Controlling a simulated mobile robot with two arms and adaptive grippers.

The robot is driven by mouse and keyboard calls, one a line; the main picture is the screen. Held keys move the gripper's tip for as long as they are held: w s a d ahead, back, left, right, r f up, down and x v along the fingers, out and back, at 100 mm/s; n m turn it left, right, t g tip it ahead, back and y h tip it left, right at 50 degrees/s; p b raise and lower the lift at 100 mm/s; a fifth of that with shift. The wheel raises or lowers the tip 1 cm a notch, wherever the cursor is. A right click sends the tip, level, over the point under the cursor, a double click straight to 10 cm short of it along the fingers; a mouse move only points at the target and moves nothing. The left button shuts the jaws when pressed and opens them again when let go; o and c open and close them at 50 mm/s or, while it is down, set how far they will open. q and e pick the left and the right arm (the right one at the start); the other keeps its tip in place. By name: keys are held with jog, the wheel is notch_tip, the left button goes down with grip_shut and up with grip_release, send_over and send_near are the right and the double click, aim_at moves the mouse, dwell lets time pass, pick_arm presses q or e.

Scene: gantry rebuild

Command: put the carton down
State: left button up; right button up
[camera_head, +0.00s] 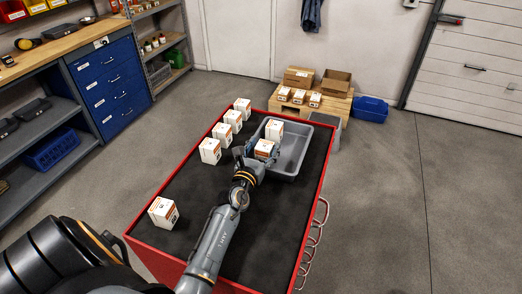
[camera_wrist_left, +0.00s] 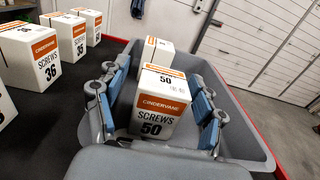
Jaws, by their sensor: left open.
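A white and orange carton marked SCREWS 50 (camera_wrist_left: 158,104) sits in the grey tray (camera_wrist_left: 245,135). In the head view this carton (camera_head: 264,148) is at the near left part of the tray (camera_head: 291,166). My left gripper (camera_wrist_left: 158,110) is open, with one blue-padded finger on each side of the carton. A gap shows on the right side; on the left I cannot tell whether the pad touches. In the head view my left gripper (camera_head: 259,160) reaches into the tray. Another carton marked 50 (camera_wrist_left: 156,58) stands behind it in the tray. My right gripper is not in view.
The tray stands on a red cart's black top (camera_head: 285,204). Several cartons line its left side, such as one marked 36 (camera_wrist_left: 36,60). A single carton (camera_head: 163,213) stands at the near left corner. A pallet with boxes (camera_head: 322,100) and a blue bin (camera_head: 370,108) lie beyond.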

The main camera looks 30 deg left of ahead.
pick_arm(q)
jog(key=shift+s, duration=0.3)
jog(key=b+v, duration=0.1)
jog(key=v, duration=0.9)
jog(key=shift+s+d+b, duration=0.15)
jog(key=shift+s+b, duration=0.15)
jog(key=shift+b, duration=0.05)
jog(key=shift+s+r, duration=0.1)
jog(key=shift+s, duration=0.3)
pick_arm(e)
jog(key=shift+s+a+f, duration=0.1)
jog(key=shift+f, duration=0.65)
